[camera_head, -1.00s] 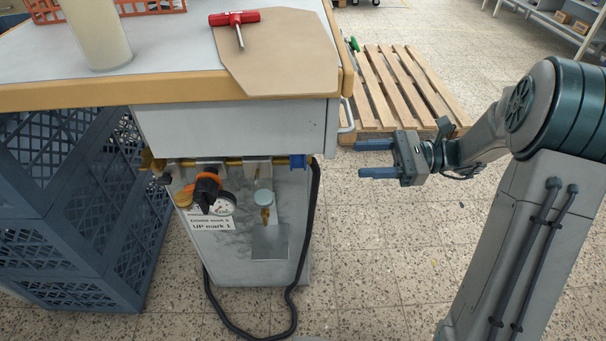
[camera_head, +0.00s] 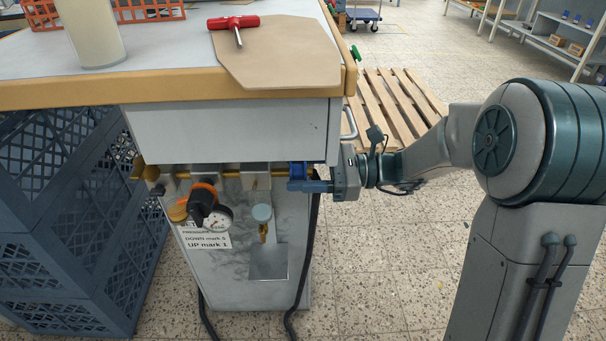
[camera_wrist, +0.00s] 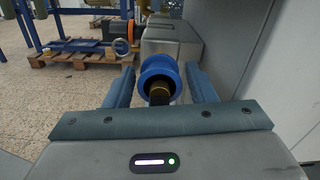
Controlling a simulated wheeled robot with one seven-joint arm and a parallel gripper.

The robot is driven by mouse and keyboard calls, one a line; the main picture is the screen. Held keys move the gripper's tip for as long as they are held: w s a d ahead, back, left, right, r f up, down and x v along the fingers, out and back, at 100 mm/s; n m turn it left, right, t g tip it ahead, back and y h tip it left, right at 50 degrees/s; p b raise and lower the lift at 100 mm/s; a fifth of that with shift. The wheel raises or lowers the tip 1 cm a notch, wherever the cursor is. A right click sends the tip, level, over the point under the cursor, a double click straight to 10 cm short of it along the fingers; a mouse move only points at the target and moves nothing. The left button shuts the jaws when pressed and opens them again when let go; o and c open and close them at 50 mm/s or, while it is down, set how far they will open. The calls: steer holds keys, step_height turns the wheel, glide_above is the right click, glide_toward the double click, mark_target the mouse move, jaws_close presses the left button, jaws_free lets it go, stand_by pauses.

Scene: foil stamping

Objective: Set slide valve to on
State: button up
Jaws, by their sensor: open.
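The slide valve's blue sleeve (camera_head: 298,171) sits at the right end of the brass pipe under the bench. In the wrist view the blue sleeve (camera_wrist: 160,80) is a round flanged ring around a dark and brass fitting. My gripper (camera_head: 312,186) is at the sleeve from the right, with its blue fingers pointing left. In the wrist view my gripper (camera_wrist: 161,88) is open, with one finger on each side of the sleeve. I see narrow gaps there, and cannot tell whether either finger touches it.
The bench drawer (camera_head: 235,130) is just above.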

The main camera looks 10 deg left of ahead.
steer(key=shift+c, duration=0.2)
jaws_close()
steer(key=shift+s+a+r+p, duration=0.15)
steer(key=shift+a+r+p, duration=0.05)
steer(key=shift+a+p, duration=0.6)
steer(key=shift+a+f, duration=0.15)
steer(key=shift+o, duration=0.2)
jaws_free()
steer(key=shift+a, duration=0.1)
steer(key=shift+s, duration=0.1)
